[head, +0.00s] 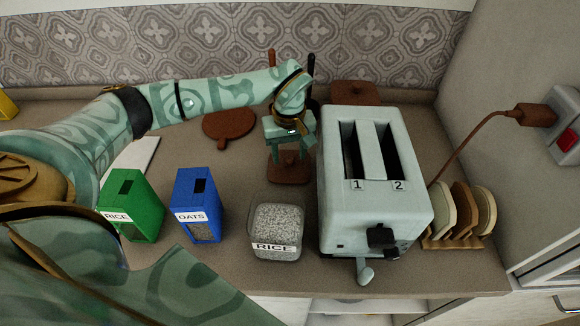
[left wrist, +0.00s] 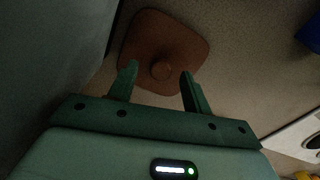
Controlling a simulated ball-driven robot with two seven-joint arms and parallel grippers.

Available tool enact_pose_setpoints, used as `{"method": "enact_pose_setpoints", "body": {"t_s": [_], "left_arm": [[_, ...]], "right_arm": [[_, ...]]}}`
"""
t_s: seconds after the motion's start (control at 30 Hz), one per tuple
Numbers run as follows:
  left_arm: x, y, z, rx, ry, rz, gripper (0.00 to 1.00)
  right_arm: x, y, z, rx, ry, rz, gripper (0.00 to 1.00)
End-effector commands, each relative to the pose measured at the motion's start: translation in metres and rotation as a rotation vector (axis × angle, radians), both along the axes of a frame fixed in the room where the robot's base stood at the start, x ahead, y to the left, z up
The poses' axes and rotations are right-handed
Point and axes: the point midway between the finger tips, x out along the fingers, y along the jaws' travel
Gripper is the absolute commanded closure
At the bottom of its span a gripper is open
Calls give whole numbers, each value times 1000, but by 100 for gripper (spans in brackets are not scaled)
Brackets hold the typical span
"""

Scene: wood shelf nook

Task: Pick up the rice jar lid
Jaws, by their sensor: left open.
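A brown, rounded-square lid (head: 289,170) lies on the counter behind the speckled jar labelled RICE (head: 277,225), left of the toaster. My left gripper (head: 290,152) is over this lid, pointing down, open and empty. In the left wrist view, the lid (left wrist: 150,40) has a round knob (left wrist: 161,70) that shows between the two spread fingertips of the gripper (left wrist: 158,75). I cannot tell how high the fingertips are above the lid. A second brown lid-like piece (head: 355,93) lies behind the toaster. My right gripper is not in view.
The white toaster (head: 370,210) stands close right of the gripper. A green RICE box (head: 135,205) and a blue OATS box (head: 197,205) stand at left. A round brown board (head: 229,124) lies behind them. A rack holds bread slices (head: 462,212) at right.

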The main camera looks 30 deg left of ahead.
Motion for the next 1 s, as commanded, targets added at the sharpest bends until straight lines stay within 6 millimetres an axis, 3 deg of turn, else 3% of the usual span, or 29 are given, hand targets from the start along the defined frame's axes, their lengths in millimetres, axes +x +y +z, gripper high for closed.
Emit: {"method": "enact_pose_setpoints", "body": {"t_s": [0.27, 0.43, 0.77, 1.0], "left_arm": [[0, 0, -3, 1, -1, 0, 54], [0, 0, -3, 1, -1, 0, 99], [0, 0, -1, 1, -1, 0, 99], [1, 1, 24, 1, -5, 0, 99]], "right_arm": [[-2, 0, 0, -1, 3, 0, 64], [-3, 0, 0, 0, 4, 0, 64], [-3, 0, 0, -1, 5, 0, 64], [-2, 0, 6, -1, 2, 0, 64]]}}
